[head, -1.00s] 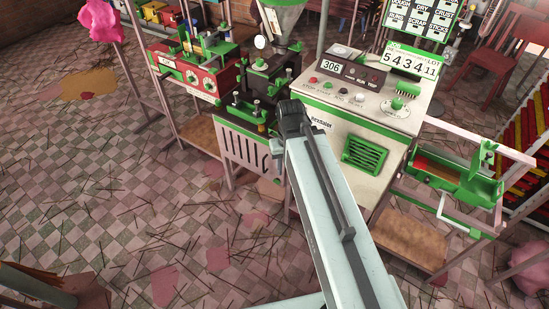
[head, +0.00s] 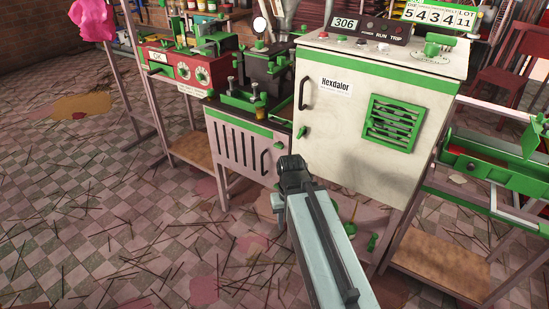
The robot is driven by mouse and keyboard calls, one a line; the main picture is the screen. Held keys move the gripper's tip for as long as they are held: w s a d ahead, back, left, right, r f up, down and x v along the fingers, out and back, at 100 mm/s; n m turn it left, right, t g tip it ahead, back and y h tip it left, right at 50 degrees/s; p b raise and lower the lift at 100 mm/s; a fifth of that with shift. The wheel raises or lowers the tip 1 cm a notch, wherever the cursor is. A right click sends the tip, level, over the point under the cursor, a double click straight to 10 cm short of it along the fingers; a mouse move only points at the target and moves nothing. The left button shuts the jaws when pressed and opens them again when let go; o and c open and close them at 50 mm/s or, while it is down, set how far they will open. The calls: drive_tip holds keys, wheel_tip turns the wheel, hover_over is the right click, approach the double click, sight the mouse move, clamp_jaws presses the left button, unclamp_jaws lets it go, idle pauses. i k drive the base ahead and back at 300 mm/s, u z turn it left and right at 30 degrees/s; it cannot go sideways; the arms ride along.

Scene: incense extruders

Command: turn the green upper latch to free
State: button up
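The white cabinet marked Hexdalor (head: 335,130) stands right of centre. Its front door has a dark handle (head: 303,92) near the left edge. A small green latch (head: 301,132) sits below the handle, near the door's left edge; it looks tilted. My arm rises from the bottom and ends in view at a dark joint just below this latch, in front of the cabinet's lower left. My gripper's fingers cannot be made out; the arm hides what lies behind it.
A slotted panel machine (head: 240,150) with a green-edged top stands left of the cabinet. A red machine (head: 185,72) stands farther left. A green trough (head: 490,165) on a pink frame is at the right. The checkered floor at left has scattered sticks.

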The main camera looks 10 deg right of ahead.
sight(280, 145)
drive_tip(key=u, duration=0.45)
drive_tip(key=k, duration=1.4)
drive_tip(key=u, duration=0.6)
drive_tip(key=i, duration=1.4)
drive_tip(key=u, duration=0.45)
